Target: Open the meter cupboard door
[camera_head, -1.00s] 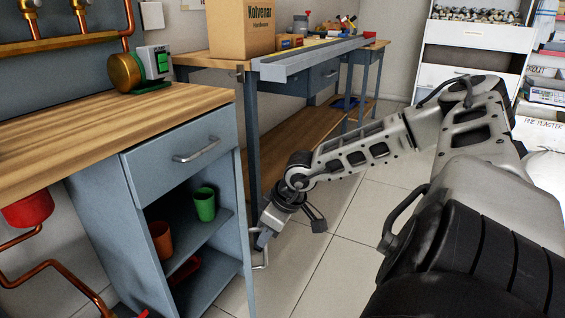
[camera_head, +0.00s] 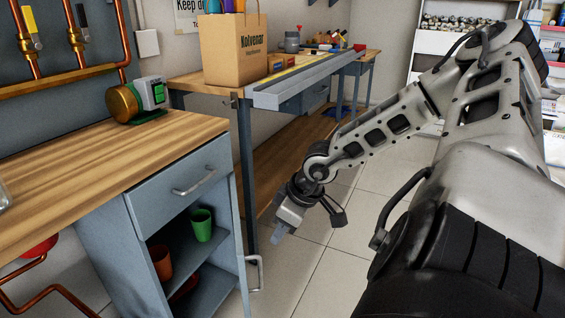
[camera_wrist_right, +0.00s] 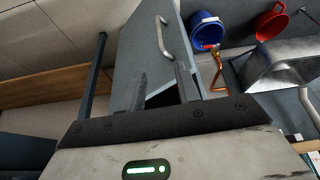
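The meter cupboard (camera_head: 105,235) is a grey-blue cabinet at the left of the head view, under a wooden top. Its door (camera_head: 240,240) stands swung open, seen nearly edge-on at the cabinet's right side, with its metal handle (camera_head: 257,273) facing right. In the wrist view the door (camera_wrist_right: 150,65) shows its face and handle (camera_wrist_right: 162,36) beyond my fingers. My right gripper (camera_head: 278,232) is just right of the door and above its handle, apart from the handle. Its fingers (camera_wrist_right: 161,88) are spread with nothing gripped. My left gripper is not in view.
A green cup (camera_head: 202,226) and an orange cup (camera_head: 161,262) stand inside the open cupboard. A closed drawer (camera_head: 180,178) with a bar handle is above them. A workbench (camera_head: 205,87) stands behind. Tiled floor (camera_head: 345,265) is clear right of the door.

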